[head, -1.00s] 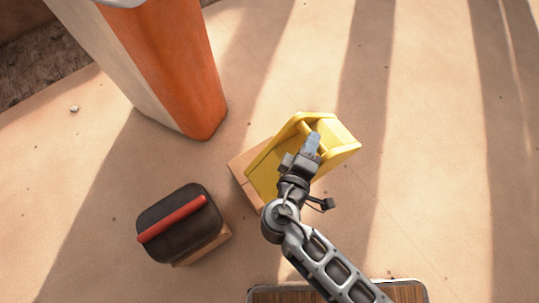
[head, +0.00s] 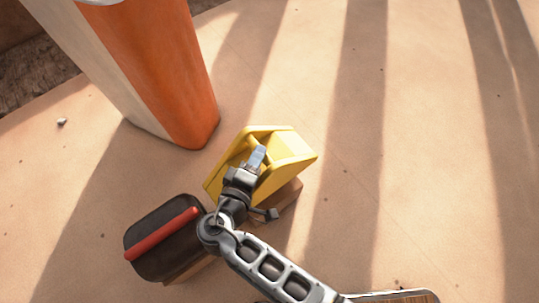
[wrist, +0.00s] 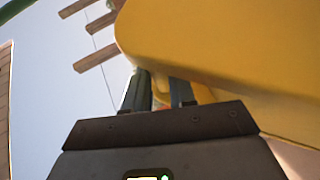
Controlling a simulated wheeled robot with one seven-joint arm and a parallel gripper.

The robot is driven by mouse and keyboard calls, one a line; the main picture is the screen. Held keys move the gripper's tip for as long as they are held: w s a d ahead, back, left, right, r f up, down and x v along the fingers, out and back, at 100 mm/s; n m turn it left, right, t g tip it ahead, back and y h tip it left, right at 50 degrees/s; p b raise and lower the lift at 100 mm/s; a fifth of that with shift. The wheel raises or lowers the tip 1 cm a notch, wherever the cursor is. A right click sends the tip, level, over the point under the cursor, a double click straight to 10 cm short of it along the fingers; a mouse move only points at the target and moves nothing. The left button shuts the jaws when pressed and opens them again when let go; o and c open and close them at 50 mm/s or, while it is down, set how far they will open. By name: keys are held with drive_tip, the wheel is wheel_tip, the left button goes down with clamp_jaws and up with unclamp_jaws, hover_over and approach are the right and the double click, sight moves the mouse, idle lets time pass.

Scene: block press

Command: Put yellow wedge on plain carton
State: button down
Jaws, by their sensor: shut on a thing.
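The yellow wedge (head: 285,170) is in my gripper (head: 255,158), near the middle of the head view. It is tilted, and my gripper covers part of it. A brown carton (head: 286,204) shows below and to the right of the wedge, which hides most of it. I cannot tell whether the wedge touches it. In the wrist view the wedge (wrist: 220,45) fills the upper right, and my gripper's fingers (wrist: 160,93) reach up to it.
A black block with a red bar (head: 150,245) sits on a second brown box (head: 190,268), close left of my arm. An orange and white pillar (head: 185,90) stands at the upper left. A wood-topped board (head: 405,298) is at the bottom edge. The sandy floor at right is clear.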

drive_tip(key=shift+w+a+f+b, duration=0.15)
drive_tip(key=shift+f+b, duration=0.9)
drive_tip(key=shift+f, duration=0.95)
drive_tip(key=c, duration=1.4)
unclamp_jaws()
drive_tip(key=shift+f, duration=0.2)
drive_tip(key=o, duration=0.5)
drive_tip(key=shift+c, duration=0.2)
drive_tip(key=shift+r, duration=0.1)
drive_tip(key=shift+r, duration=0.2)
drive_tip(key=p+v, duration=0.3)
drive_tip(key=v, duration=0.9)
drive_tip(key=shift+f, duration=0.15)
